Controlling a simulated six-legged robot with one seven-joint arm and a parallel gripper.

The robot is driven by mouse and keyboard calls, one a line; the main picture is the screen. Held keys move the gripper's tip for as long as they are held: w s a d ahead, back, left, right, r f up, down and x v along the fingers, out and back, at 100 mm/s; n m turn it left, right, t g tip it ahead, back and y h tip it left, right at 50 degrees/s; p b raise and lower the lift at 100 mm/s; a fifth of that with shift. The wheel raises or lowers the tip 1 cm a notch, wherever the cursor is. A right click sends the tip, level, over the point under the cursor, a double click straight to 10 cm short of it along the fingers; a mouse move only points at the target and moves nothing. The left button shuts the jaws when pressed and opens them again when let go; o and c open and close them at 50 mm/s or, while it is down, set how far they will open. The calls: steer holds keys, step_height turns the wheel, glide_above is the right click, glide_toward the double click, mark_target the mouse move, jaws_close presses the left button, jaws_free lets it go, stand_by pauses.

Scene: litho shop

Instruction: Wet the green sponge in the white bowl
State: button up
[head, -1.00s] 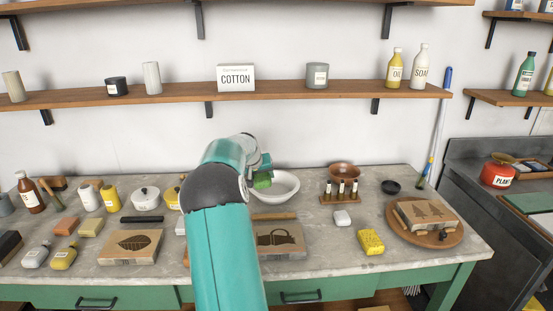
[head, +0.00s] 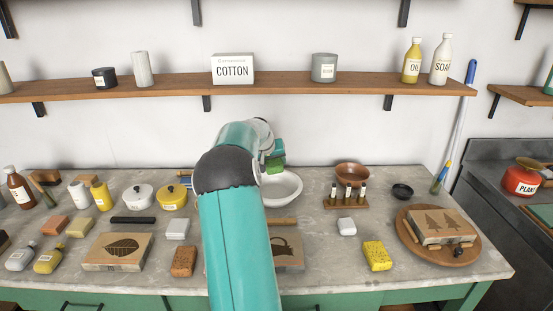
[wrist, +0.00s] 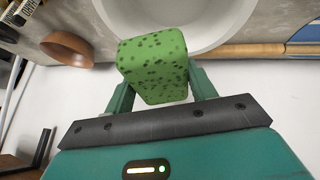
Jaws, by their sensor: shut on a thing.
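The green sponge (wrist: 153,66), dark-speckled, is held between the two fingers of my gripper (wrist: 160,92), which is shut on it. In the head view the sponge (head: 276,162) shows as a small green block at the end of my arm, over the back left part of the white bowl. The white bowl (head: 287,188) stands on the counter, partly hidden behind my arm. In the wrist view the bowl (wrist: 215,40) lies beyond the sponge, its rim cut off by the frame's top. Whether there is water in the bowl cannot be seen.
A brown bowl (head: 352,172) and a rack of small bottles (head: 346,203) stand right of the white bowl. A wooden shelf (head: 290,90) runs above the counter.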

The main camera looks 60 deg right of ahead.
steer(key=shift+d+f, duration=0.2)
steer(key=shift+f, duration=0.1)
steer(key=shift+a+f, duration=0.3)
steer(key=shift+f, duration=0.15)
steer(key=shift+d+f, duration=0.1)
steer(key=shift+f, duration=4.25)
